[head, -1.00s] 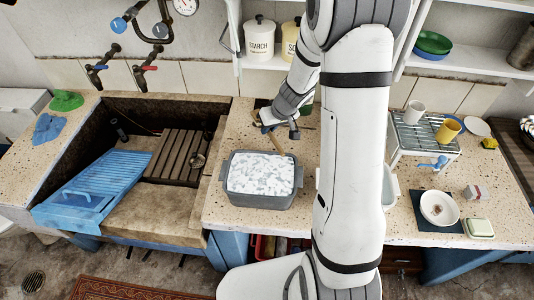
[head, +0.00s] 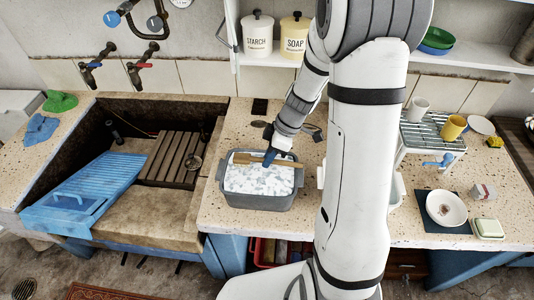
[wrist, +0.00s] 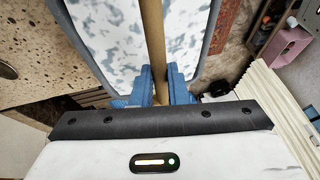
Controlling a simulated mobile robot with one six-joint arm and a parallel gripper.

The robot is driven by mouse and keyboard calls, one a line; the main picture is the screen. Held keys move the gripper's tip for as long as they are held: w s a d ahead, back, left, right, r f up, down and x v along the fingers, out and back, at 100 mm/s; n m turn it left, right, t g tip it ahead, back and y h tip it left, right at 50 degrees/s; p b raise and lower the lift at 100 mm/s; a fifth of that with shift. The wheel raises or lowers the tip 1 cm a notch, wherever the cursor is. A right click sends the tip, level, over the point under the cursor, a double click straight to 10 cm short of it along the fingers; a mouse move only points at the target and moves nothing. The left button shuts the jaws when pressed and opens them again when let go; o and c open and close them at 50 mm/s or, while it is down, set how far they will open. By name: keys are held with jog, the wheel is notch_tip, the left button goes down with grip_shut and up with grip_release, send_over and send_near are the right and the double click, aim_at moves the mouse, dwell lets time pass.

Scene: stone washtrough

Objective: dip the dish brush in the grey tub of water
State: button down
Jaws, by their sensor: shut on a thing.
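The grey tub (head: 258,202) stands on the speckled counter, with white, foamy-looking water (head: 262,183) inside. My gripper (head: 271,156) is over the back part of the tub, shut on the wooden handle of the dish brush (head: 250,158). In the head view the brush lies nearly level across the back of the tub, its thicker end to the left. In the wrist view the handle (wrist: 153,35) runs between the blue fingers (wrist: 160,88) and across the water. I cannot tell whether the brush touches the water. The bristles are not clearly visible.
A stone sink (head: 125,217) with a blue washboard (head: 85,195) and a slatted wooden rack (head: 173,157) is left of the tub. On the right are a wire rack (head: 432,135), a white bowl (head: 446,208) and a soap dish (head: 488,228). Shelves hang behind.

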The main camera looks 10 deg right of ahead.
notch_tip(320, 180, down, 3)
jog(key=shift+r+b, duration=0.15)
jog(key=shift+b, duration=0.3)
notch_tip(320, 180, down, 3)
jog(key=b, duration=0.4)
jog(key=shift+r, duration=0.15)
dwell(0.9)
jog(key=shift+r+p, duration=0.9)
jog(key=shift+r, duration=2.15)
